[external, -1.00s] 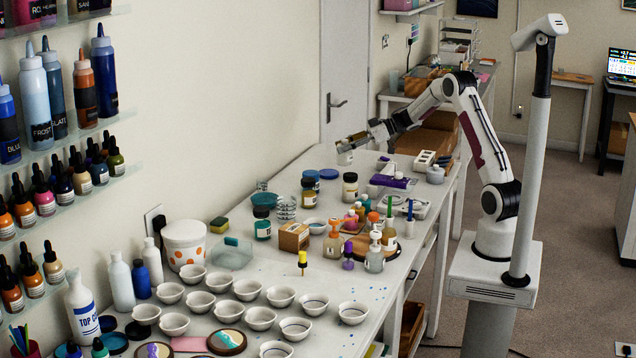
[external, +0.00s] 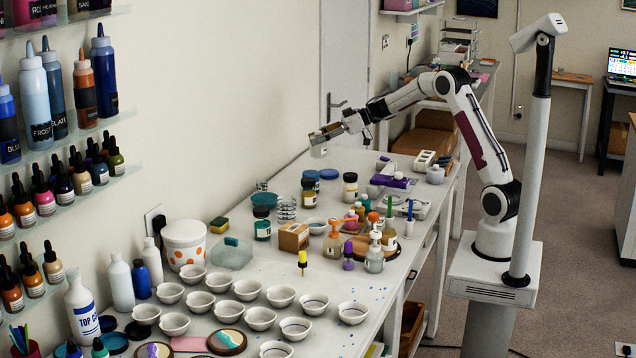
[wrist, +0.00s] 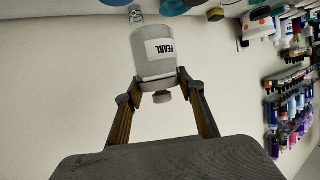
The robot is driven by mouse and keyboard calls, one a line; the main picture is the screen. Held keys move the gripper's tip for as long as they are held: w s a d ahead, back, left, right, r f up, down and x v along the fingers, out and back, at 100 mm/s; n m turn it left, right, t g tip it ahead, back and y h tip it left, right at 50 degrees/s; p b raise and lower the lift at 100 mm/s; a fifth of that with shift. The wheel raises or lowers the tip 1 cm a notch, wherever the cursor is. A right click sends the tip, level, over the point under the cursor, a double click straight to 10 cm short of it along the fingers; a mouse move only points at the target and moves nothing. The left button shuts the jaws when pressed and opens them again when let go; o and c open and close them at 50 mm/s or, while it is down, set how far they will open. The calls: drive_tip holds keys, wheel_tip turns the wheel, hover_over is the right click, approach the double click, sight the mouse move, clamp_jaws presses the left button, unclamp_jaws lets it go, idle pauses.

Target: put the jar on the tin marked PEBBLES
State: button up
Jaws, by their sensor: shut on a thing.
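My gripper (external: 321,136) is shut on a whitish jar (external: 318,152) and holds it in the air above the far left part of the bench. In the wrist view the jar (wrist: 154,52) appears upside down, with a label reading PEARL, and the fingertips (wrist: 158,82) close around it near its lid. No marking PEBBLES can be read in either view. Several lidded containers stand on the bench below and in front of the jar, including one with a blue lid (external: 309,189) and one with a dark lid (external: 350,188); their labels are too small to read.
Several white bowls (external: 260,318) fill the near part. A white tub with orange dots (external: 185,246) stands by the wall. Bare bench shows near the far wall edge.

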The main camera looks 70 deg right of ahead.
drive_tip(key=w+r, duration=0.1)
drive_tip(key=w+a+r+m+h, duration=0.1)
drive_tip(key=shift+w+r+t, duration=0.25)
drive_tip(key=shift+w+t, duration=0.05)
drive_tip(key=shift+t, duration=0.1)
drive_tip(key=shift+w+d+r+m+t+h, duration=0.1)
drive_tip(key=shift+w+d+m+t+h, duration=0.15)
drive_tip(key=shift+d+m+h, duration=0.55)
drive_tip(key=shift+w+d+r+m+t+h, duration=0.15)
drive_tip(key=shift+w+d+m+h, duration=0.3)
drive_tip(key=shift+d, duration=0.5)
drive_tip(key=shift+s+f, duration=0.1)
drive_tip(key=shift+f, duration=0.1)
hover_over(311, 172)
wheel_tip(311, 172, down, 6)
drive_tip(key=shift+a, duration=0.2)
drive_tip(key=shift+f, duration=1.9)
drive_tip(key=shift+f, duration=0.15)
drive_tip(key=shift+c, duration=0.2)
